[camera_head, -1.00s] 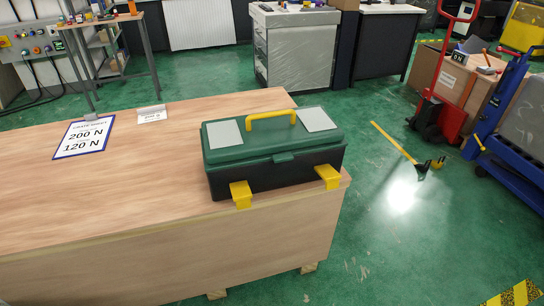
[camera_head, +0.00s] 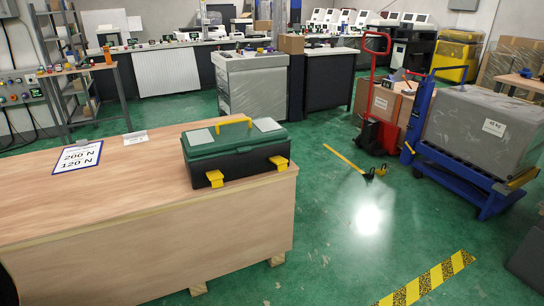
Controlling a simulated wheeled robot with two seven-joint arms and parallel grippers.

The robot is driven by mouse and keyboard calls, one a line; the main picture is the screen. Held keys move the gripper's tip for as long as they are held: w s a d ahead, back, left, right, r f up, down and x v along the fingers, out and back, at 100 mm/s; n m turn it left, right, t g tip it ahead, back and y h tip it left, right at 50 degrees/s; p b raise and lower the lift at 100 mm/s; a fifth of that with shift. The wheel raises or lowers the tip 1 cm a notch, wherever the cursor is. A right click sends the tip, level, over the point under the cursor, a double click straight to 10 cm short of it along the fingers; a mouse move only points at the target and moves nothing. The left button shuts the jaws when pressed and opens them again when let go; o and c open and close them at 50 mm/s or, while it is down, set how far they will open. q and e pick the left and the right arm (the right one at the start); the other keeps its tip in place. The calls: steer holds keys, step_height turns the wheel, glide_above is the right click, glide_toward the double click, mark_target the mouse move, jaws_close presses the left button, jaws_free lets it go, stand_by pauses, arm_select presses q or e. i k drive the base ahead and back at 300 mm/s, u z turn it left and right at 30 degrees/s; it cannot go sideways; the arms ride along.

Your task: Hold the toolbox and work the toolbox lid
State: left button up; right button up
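The toolbox (camera_head: 236,165) stands on the right end of a large wooden crate (camera_head: 150,235), close to its front right corner. Its body is black. Its green lid (camera_head: 234,142) is closed and carries a yellow handle (camera_head: 220,126) and two pale plates. Two yellow latches, the left one (camera_head: 215,178) and the right one (camera_head: 279,163), sit on the front face. Neither of my grippers shows in the head view, and nothing touches the toolbox.
A sign reading 200 N and 120 N (camera_head: 78,156) and a small white card (camera_head: 135,137) are on the crate. A red hand truck (camera_head: 377,125) and a blue cart with a grey load (camera_head: 478,133) stand right.

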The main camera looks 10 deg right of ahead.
mark_target(244, 134)
steer(key=z, duration=0.75)
steer(key=i, duration=1.5)
steer(key=u, duration=0.3)
